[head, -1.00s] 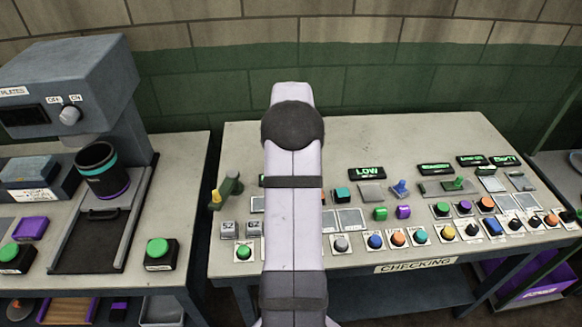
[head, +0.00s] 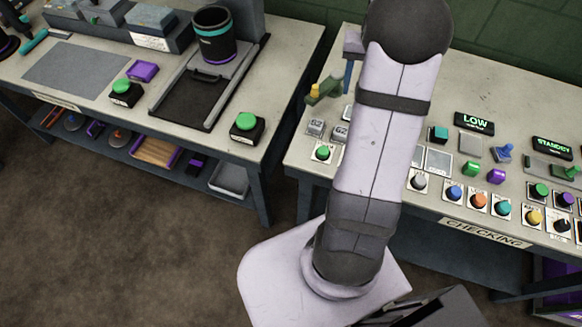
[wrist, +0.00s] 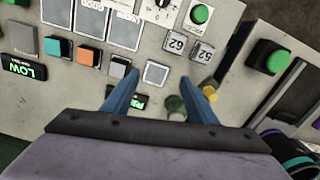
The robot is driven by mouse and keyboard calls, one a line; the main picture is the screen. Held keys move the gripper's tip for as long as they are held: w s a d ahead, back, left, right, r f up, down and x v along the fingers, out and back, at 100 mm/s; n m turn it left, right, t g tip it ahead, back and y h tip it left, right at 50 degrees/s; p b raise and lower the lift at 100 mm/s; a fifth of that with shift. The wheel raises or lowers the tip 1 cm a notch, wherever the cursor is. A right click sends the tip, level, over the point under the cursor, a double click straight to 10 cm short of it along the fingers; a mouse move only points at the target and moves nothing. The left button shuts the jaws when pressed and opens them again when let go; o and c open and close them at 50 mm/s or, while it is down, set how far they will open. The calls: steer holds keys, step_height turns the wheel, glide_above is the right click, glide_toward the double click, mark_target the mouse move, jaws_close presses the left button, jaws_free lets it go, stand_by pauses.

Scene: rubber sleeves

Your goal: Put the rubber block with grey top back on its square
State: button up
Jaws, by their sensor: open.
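In the wrist view a small block with a grey top (wrist: 119,68) stands on the checking table, beside an orange-topped block (wrist: 88,55) and just left of my left finger. My arm hides it in the head view. A light-framed grey square (wrist: 155,75) shows bare between my fingers; further framed squares (wrist: 125,30) lie beyond. I cannot tell which square belongs to the block. My gripper (wrist: 160,72) is open and empty above the table. In the head view one blue finger (head: 348,75) shows beside my arm, near the table's left rear.
A green and yellow lever (head: 323,88) stands close to the finger. Two labelled grey cubes (head: 316,128) and a green button (head: 322,153) are in front. A teal block (head: 439,134) and the LOW display (head: 474,123) are to the right. A gap separates the left table (head: 290,65).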

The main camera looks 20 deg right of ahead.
steer(key=s+a+n, duration=0.3)
steer(key=a, duration=1.3)
steer(key=s+a+f+n, duration=0.3)
steer(key=s+a+f, duration=0.1)
steer(key=s+a, duration=0.6)
steer(key=shift+s+a+f+n, duration=0.15)
steer(key=shift+s+a+n, duration=0.2)
steer(key=shift+a, duration=0.5)
